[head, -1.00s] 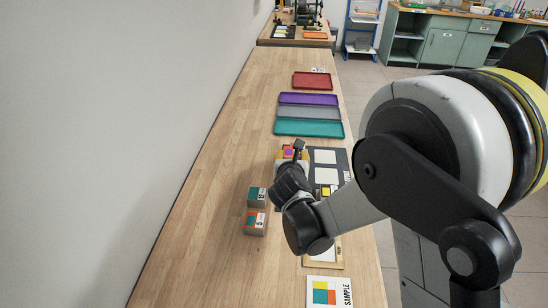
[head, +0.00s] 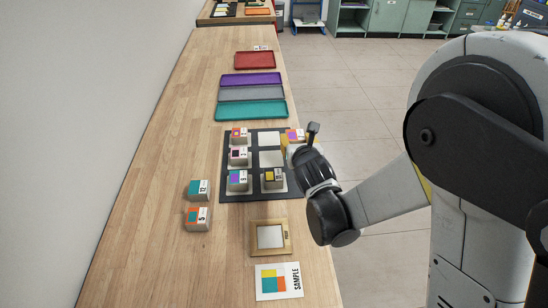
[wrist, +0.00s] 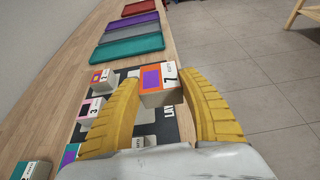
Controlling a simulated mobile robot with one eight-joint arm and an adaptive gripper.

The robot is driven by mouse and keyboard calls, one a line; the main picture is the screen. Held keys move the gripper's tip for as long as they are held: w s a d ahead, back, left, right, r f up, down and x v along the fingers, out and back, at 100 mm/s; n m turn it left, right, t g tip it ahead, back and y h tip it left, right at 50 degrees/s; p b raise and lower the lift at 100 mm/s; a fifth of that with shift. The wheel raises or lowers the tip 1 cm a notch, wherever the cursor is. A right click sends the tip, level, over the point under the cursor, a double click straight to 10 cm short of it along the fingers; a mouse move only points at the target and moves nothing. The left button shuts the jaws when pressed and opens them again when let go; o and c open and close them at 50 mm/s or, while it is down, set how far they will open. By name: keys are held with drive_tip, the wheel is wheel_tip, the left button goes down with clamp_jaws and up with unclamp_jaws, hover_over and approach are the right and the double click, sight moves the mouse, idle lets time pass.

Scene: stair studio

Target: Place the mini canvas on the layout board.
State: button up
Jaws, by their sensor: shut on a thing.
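The mini canvas is taken to be the small block with an orange and purple face marked 7 (wrist: 158,82); it also shows in the head view (head: 296,134). My gripper (head: 292,147) is shut on it, with yellow fingers on both sides in the wrist view (wrist: 160,90). The block appears at the dark layout board's (head: 226,190) far right edge; its height above the board is unclear. Similar blocks stand on the board: three in the left column and a yellow-faced one (head: 274,178) at front right. Two pale squares (head: 270,139) (head: 271,158) are bare.
Two blocks, 12 (head: 198,189) and 5 (head: 197,218), stand left of the board. A wooden frame (head: 256,239) and a SAMPLE card (head: 279,281) lie in front. Teal (head: 250,110), grey, purple and red trays lie behind. Floor drops off at the table's right edge.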

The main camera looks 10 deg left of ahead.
drive_tip(key=b, duration=0.3)
hover_over(271, 162)
wheel_tip(271, 162, down, 5)
drive_tip(key=shift+r, duration=0.1)
wheel_tip(271, 162, down, 4)
drive_tip(key=shift+f+b, duration=0.1)
drive_tip(key=shift+b, duration=0.9)
drive_tip(key=o, duration=1.1)
